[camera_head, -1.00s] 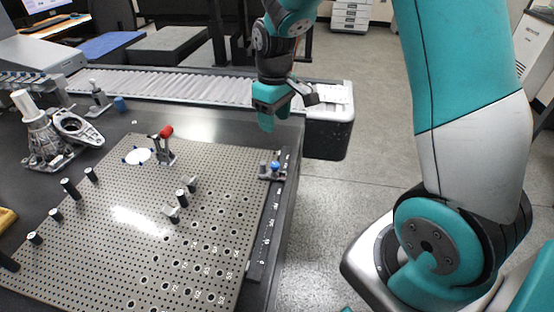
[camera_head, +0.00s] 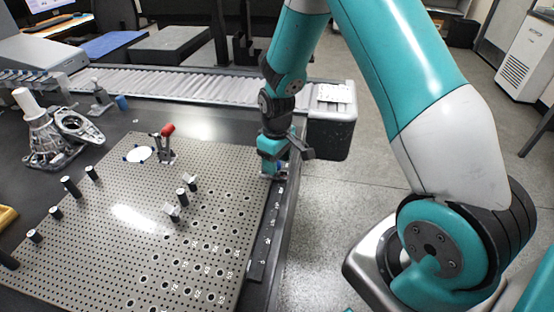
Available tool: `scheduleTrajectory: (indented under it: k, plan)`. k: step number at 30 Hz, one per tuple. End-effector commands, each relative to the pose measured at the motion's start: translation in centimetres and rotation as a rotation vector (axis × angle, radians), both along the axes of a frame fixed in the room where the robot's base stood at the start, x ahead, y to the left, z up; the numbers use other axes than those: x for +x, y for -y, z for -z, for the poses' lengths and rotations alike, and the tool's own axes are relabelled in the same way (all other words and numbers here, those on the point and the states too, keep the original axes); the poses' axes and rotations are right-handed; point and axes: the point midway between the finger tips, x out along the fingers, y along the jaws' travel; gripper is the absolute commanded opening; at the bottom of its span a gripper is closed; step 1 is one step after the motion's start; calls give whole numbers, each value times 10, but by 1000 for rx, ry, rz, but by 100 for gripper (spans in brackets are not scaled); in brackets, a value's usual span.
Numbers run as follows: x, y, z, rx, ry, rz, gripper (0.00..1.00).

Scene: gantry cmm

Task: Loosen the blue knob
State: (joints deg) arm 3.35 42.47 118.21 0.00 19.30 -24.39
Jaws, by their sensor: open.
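My gripper (camera_head: 271,165) is pointed down over the right edge of the perforated fixture plate (camera_head: 130,215). It is at the small mount (camera_head: 283,171) that carries the blue knob. The knob itself is hidden behind the gripper, and only a bit of the mount shows beside the fingers. The jaws are open. Whether the fingers are around the knob or touching it cannot be told from this view.
A red-handled clamp (camera_head: 167,132) stands on the plate left of my gripper. Several black posts (camera_head: 70,185) stand further left. A grey metal casting (camera_head: 42,135) sits at the far left. A ribbed conveyor-like cover (camera_head: 190,87) runs behind.

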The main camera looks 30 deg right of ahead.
Motion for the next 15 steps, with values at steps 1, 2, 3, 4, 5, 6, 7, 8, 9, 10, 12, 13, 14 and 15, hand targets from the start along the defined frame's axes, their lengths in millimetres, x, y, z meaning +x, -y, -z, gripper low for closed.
scheduleTrajectory:
  k: [1, 2, 3, 4, 5, 6, 7, 8, 9, 10, 12, 13, 14, 15]
  plan:
    - [0, 0, 0, 0, 0, 0, 53]
    - [0, 0, 0, 0, 0, 0, 53]
    - [0, 0, 0, 0, 0, 0, 43]
    - [0, 0, 0, 0, 0, 0, 36]
    - [0, 0, 0, 0, 0, 0, 30]
    - [0, 0, 0, 0, 0, 0, 20]
    - [0, 0, 0, 0, 0, 0, 14]
    - [0, 0, 0, 0, 0, 0, 7]
    - [0, 0, 0, 0, 0, 0, 3]
    - [0, 0, 0, 0, 0, 0, 3]
    - [0, 0, -1, 0, 0, -7, 3]
    - [0, 0, -1, 0, 0, -19, 3]
    - [0, 0, -1, 0, -1, -38, 3]
    - [0, 0, -2, 1, -1, -71, 3]
